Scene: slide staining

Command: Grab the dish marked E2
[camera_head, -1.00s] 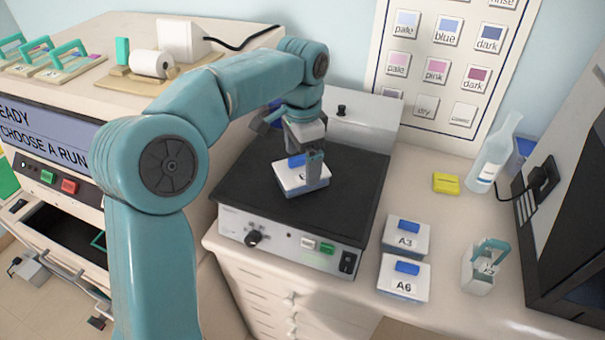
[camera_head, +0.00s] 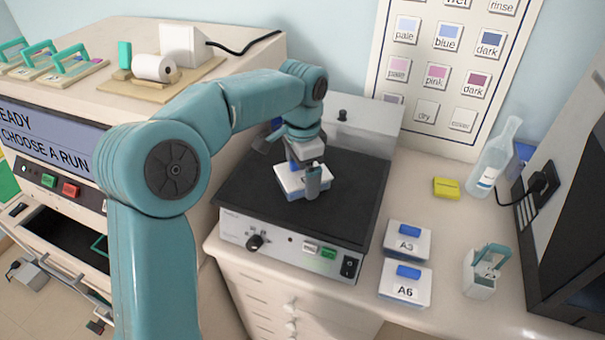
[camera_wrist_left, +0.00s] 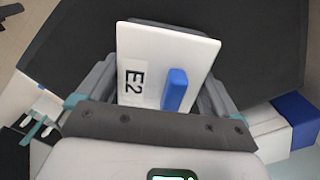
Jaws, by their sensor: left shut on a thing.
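The dish marked E2 (camera_wrist_left: 150,60) is white with a blue handle, and its label shows in the left wrist view. In the head view the dish (camera_head: 290,184) is at the black top of the hotplate device, partly hidden by my gripper. My left gripper (camera_head: 307,178) is shut on the dish, with a finger on either side of it in the left wrist view (camera_wrist_left: 155,88). I cannot tell whether the dish touches the black plate. My right gripper is not in view.
Dishes A3 (camera_head: 408,241) and A6 (camera_head: 405,285) lie on the counter right of the device (camera_head: 290,248). A slide holder (camera_head: 483,275), a yellow block (camera_head: 446,188) and a clear bottle (camera_head: 494,160) stand farther right. A dark monitor (camera_head: 570,240) borders the right side.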

